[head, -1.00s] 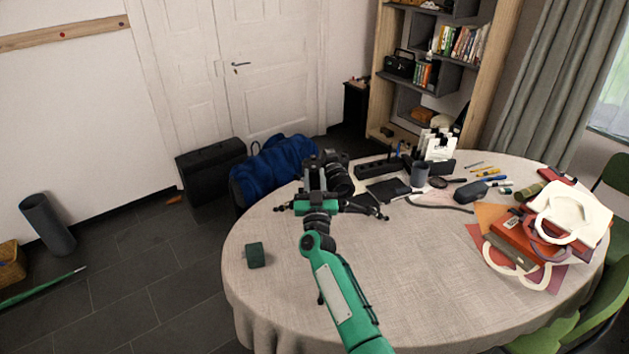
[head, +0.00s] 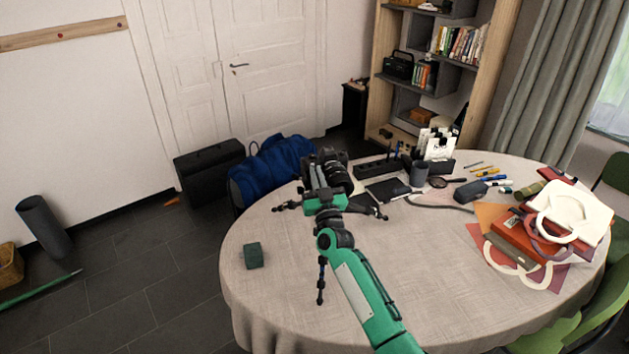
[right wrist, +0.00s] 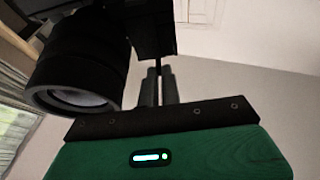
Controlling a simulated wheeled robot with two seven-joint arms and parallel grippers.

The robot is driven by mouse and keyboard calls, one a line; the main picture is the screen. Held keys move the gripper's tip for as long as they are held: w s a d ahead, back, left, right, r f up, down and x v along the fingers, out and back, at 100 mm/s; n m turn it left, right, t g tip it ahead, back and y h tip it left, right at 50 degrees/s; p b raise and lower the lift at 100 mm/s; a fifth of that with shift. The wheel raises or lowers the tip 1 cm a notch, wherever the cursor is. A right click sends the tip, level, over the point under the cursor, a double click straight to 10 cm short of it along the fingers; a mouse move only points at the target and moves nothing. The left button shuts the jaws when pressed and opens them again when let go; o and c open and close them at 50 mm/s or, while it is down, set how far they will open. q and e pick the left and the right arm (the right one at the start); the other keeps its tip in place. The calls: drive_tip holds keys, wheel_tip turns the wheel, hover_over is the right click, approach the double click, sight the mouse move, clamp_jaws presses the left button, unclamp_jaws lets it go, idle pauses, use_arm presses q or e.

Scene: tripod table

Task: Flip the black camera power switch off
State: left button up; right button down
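The black camera (head: 325,163) stands on its tripod (head: 320,282) on the round table. My right gripper (head: 320,188), green and black, is just in front of the camera and overlaps its lower part in the head view. In the right wrist view, the camera's lens (right wrist: 75,92) is at the left, with dark camera parts across the top. The power switch cannot be made out. My left gripper is out of view.
The round table (head: 420,290) has clear cloth at the front. A small dark green box (head: 253,255) lies at its left. A black notebook (head: 388,190), a grey cup (head: 418,173) and a power strip (head: 377,168) are right of the camera.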

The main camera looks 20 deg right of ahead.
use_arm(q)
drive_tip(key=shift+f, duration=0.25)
use_arm(e)
drive_tip(key=shift+y, duration=0.4)
drive_tip(key=c, duration=1.6)
unclamp_jaws()
